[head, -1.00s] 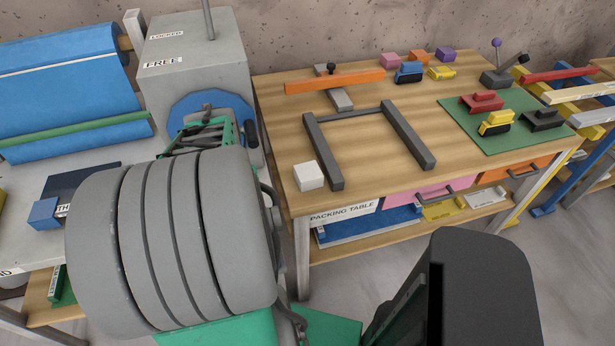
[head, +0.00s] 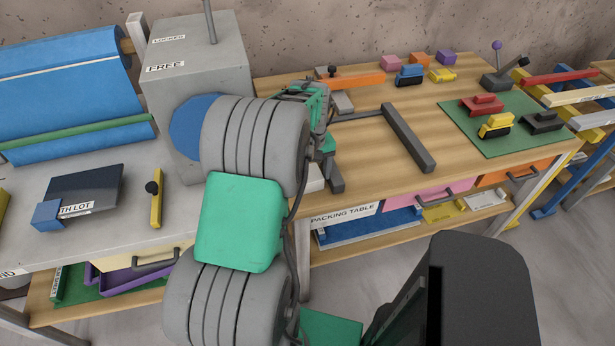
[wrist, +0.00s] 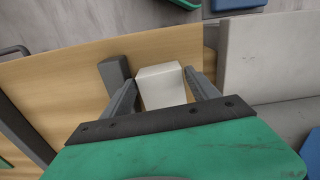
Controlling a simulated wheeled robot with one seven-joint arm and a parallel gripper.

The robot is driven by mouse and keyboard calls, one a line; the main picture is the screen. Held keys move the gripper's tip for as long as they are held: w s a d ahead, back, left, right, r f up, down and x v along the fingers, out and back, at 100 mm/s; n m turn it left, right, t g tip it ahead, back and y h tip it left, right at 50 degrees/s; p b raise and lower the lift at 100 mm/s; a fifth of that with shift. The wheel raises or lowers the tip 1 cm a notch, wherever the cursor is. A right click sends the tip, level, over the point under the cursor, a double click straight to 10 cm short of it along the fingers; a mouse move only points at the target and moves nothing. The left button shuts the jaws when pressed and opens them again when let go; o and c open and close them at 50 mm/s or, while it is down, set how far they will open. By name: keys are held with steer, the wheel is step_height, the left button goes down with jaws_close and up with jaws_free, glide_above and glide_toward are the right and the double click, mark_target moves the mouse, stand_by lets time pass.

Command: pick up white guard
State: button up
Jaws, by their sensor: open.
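The white guard (wrist: 162,86) is a small pale block on the wooden packing table (wrist: 60,80), near the table's edge. In the wrist view it sits between the two grey fingers of my gripper (wrist: 161,79), which are open on either side of it. I cannot tell whether either finger touches it. In the head view my arm covers most of the white guard (head: 315,178); only a small part shows beside the arm.
A dark grey frame (head: 409,138) lies on the packing table close to the guard. An orange bar (head: 352,81) and several small coloured blocks are behind it. A grey machine box (head: 195,65) stands left of the arm. A green mat (head: 500,140) bears more parts at right.

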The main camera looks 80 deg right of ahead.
step_height(320, 180, down, 2)
steer(key=shift+f, duration=0.1)
steer(key=c, duration=1)
